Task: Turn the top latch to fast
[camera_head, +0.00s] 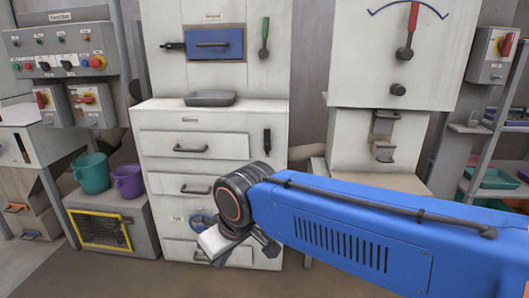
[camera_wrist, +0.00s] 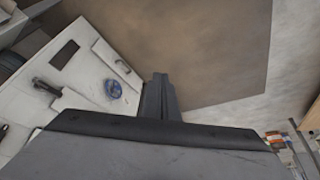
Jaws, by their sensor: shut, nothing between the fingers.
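A small dark latch (camera_head: 173,46) sits at the left edge of a blue door (camera_head: 214,45) on the upper white cabinet. It points roughly sideways. A second dark, upright latch or lever (camera_head: 267,142) is on the right side of the lower cabinet front. I cannot tell for sure which one is the top latch. My gripper shows in the wrist view (camera_wrist: 160,98) with its dark fingers together and empty. In the head view it hangs low in front of the lower cabinet, below both latches, its fingertips not clearly shown.
A blue handwheel (camera_wrist: 113,89) is on the low cabinet front near my gripper. A green lever (camera_head: 265,38) is right of the blue door. A grey tray (camera_head: 209,98) rests on the ledge. Teal (camera_head: 91,173) and purple (camera_head: 128,182) buckets stand left.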

